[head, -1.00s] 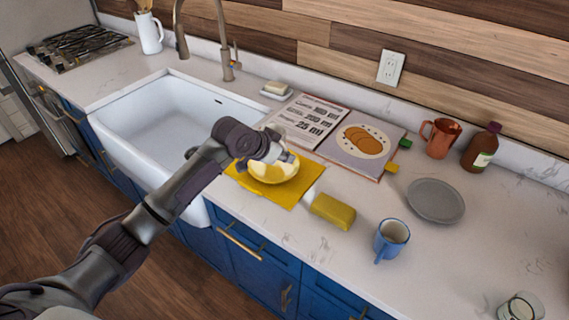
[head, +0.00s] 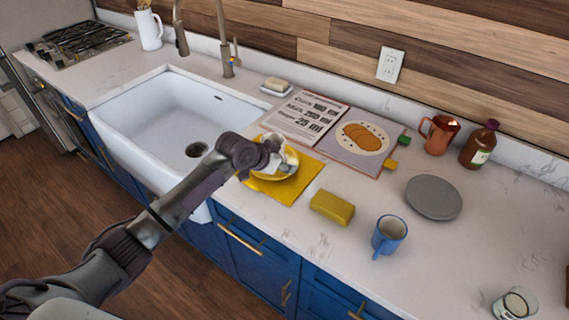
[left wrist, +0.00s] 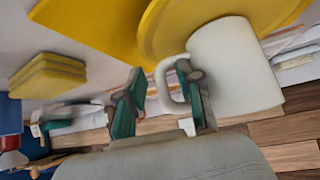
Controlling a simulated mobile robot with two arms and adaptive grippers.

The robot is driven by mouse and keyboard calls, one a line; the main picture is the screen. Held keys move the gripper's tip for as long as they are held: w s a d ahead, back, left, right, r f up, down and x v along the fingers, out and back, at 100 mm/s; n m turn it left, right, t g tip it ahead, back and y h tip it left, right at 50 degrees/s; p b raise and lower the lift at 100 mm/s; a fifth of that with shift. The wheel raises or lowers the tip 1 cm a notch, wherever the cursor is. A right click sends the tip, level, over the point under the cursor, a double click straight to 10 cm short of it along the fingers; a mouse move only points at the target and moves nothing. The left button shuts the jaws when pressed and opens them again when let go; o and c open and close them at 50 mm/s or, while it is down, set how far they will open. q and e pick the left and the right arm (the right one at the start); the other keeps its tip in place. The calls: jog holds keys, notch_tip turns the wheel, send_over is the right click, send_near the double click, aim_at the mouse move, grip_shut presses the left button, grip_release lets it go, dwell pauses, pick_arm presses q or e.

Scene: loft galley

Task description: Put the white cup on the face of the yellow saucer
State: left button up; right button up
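The white cup (head: 273,141) is at the yellow saucer (head: 262,177), partly hidden behind my left wrist. In the left wrist view, the white cup (left wrist: 236,72) appears upright, its base end against the face of the yellow saucer (left wrist: 165,28). My left gripper (head: 284,167) is beside the cup at its handle. In the left wrist view, the left gripper's fingers (left wrist: 158,82) are apart, with the outer bar of the handle between them and a gap visible beside it. The exact contact under the cup is hidden. My right gripper is not in view.
The saucer sits on a yellow mat (head: 294,187). A yellow sponge (head: 332,207), blue mug (head: 388,235) and grey plate (head: 433,197) are to the right. An open cookbook (head: 345,140) lies behind. The sink (head: 180,112) is left.

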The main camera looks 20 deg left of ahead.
pick_arm(q)
jog(key=shift+r, duration=0.2)
jog(key=b+v, duration=0.1)
jog(key=v, duration=1.1)
jog(key=shift+b, duration=0.35)
